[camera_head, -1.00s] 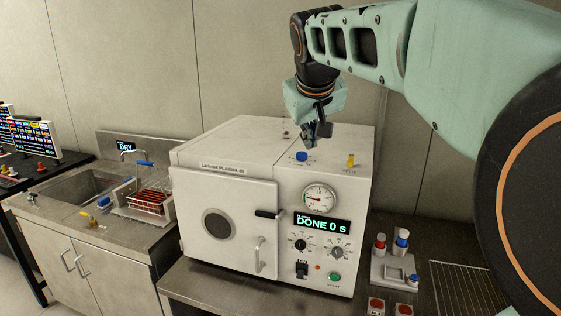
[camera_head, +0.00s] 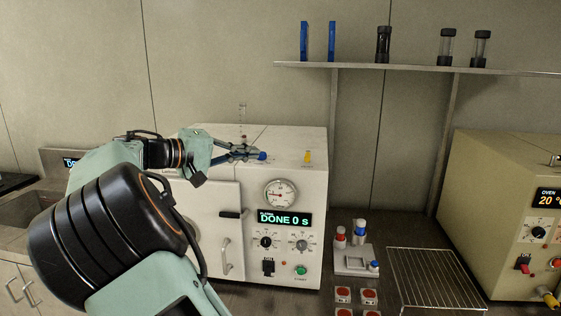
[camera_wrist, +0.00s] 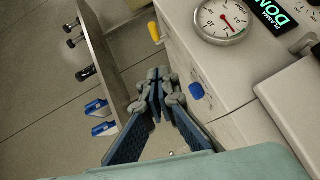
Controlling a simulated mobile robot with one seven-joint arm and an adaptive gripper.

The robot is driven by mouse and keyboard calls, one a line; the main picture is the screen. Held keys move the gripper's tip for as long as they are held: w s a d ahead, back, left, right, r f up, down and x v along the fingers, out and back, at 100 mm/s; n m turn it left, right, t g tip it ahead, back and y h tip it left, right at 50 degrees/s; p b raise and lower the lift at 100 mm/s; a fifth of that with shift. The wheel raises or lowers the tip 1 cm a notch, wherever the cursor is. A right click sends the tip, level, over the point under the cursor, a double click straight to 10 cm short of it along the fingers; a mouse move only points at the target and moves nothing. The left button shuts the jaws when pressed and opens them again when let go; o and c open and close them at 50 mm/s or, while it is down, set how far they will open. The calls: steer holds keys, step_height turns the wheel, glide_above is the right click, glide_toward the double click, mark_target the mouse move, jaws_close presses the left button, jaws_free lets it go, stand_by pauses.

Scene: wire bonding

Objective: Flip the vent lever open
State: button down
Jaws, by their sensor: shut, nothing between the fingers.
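The white plasma unit (camera_head: 314,200) has two small valve handles on its top, one blue (camera_head: 262,156) and one yellow (camera_head: 308,157). The lettering beside them is too small to read, so I cannot tell by label which is the vent lever. The yellow handle stands upright near the right edge. In the wrist view the yellow handle (camera_wrist: 154,31) lies beyond my fingertips and the blue handle (camera_wrist: 196,91) just right of them. My gripper (camera_head: 254,154) is shut and empty, its tips close beside the blue handle; contact is unclear.
The unit's display (camera_head: 284,219) reads DONE 0 s and its door (camera_head: 205,215) looks closed. A wall shelf (camera_head: 420,68) with tubes and blue items hangs at right. A small rack (camera_head: 355,262), a wire grid (camera_head: 435,278) and an oven (camera_head: 500,200) stand right of the unit.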

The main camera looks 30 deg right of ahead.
mark_target(294, 169)
stand_by(0.4)
steer(key=p+x, duration=0.2)
steer(key=x, duration=0.8)
steer(key=shift+d+r, duration=0.1)
steer(key=shift+d, duration=0.2)
steer(key=shift+s+d+f, duration=0.3)
steer(key=shift+s+d, duration=0.3)
steer(key=shift+d, duration=0.1)
steer(key=shift+s+d+f, duration=0.25)
steer(key=shift+s+d, duration=0.15)
steer(key=shift+d, duration=0.2)
steer(key=shift+f, duration=0.1)
